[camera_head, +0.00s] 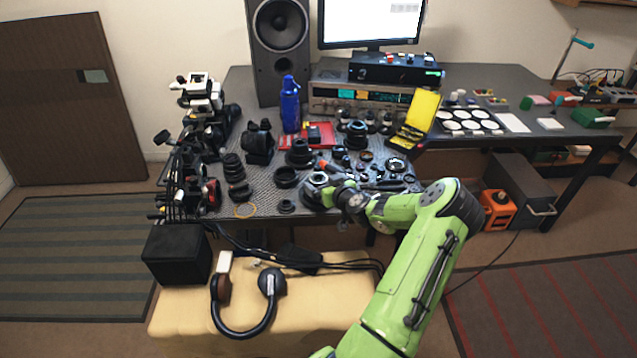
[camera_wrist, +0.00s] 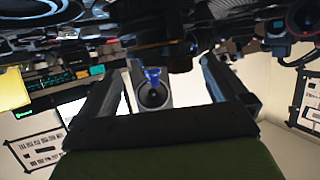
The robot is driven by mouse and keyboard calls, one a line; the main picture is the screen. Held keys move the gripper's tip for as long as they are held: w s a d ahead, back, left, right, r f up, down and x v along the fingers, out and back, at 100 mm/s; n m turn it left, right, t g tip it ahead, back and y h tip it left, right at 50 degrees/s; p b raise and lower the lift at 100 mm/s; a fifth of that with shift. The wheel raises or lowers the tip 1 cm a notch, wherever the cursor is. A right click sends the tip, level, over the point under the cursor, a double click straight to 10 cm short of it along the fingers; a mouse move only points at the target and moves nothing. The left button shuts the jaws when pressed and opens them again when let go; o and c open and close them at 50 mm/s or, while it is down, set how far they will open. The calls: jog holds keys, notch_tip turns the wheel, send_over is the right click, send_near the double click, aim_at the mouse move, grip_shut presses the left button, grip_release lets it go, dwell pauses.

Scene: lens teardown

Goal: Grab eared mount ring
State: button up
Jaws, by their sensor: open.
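My gripper (camera_head: 322,192) is low over the front middle of the grey mat, at the end of my green arm. In the wrist view, which is upside down, its two dark fingers (camera_wrist: 165,68) stand wide apart with nothing clearly held between them. A pale metal ring-shaped part (camera_head: 318,179) lies right beside the gripper and is partly hidden by it. I cannot tell for sure whether this is the eared mount ring. Dark round lens parts lie close by, such as a black ring (camera_head: 286,177) to the left.
A small dark part (camera_head: 287,205) and a thin gold ring (camera_head: 244,210) lie near the front edge. A stacked lens barrel (camera_head: 233,167), a blue bottle (camera_head: 290,105) and a yellow case (camera_head: 418,117) stand around. The mat is crowded. Headphones (camera_head: 248,308) lie on the bench in front.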

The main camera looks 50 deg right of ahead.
aim_at(317, 178)
jog(key=x, duration=0.3)
jog(key=shift+w+f, duration=0.1)
jog(key=shift+w, duration=0.05)
jog(key=c, duration=0.9)
